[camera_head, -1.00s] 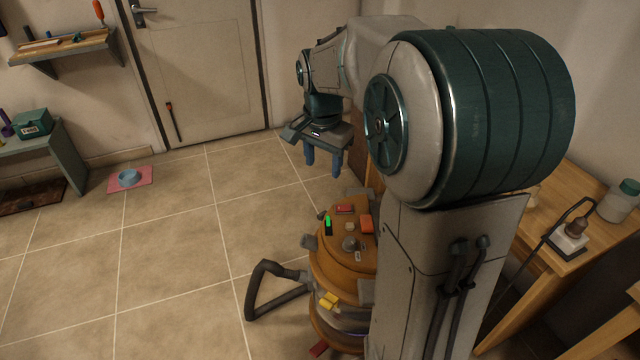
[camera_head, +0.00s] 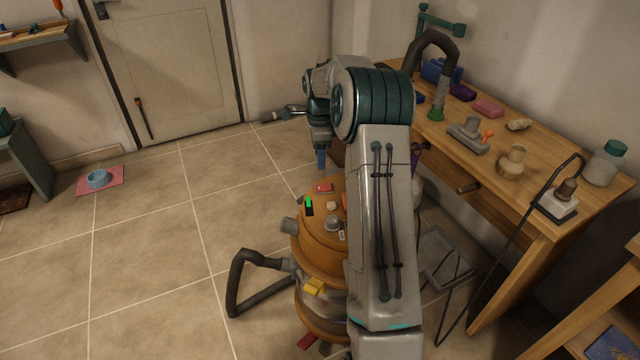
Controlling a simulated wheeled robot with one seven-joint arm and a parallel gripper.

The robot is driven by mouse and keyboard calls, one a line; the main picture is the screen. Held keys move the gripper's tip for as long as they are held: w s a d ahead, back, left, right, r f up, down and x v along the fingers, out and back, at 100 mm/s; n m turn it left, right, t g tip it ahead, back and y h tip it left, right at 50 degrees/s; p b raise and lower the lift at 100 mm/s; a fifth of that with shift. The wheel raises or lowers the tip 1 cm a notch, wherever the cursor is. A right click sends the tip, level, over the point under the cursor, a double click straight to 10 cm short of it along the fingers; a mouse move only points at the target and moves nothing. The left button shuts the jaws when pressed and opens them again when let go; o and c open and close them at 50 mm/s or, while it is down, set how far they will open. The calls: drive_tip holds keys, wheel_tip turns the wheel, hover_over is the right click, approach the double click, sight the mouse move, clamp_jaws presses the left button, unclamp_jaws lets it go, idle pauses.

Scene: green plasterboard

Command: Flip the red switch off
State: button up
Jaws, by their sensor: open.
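An orange-brown vacuum-like canister (camera_head: 315,250) stands on the tiled floor. On its top is a small red switch (camera_head: 324,188) near the far edge, beside a green-lit part (camera_head: 309,205) and a grey knob (camera_head: 332,223). An orange-red part (camera_head: 345,201) is partly hidden by my arm. My gripper (camera_head: 321,159) points down with blue fingertips, just above the far edge of the canister top, apart from the red switch. It is seen edge-on, and it is open with nothing visible in it.
A wooden workbench (camera_head: 530,222) with tools stands to the right. A dark hose (camera_head: 240,285) loops left of the canister. A blue bowl (camera_head: 98,178) sits on a pink mat (camera_head: 82,187).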

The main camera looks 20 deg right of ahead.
sight(320, 188)
wheel_tip(320, 188, down, 10)
drive_tip(key=shift+f+b, duration=0.15)
drive_tip(key=shift+b, duration=0.55)
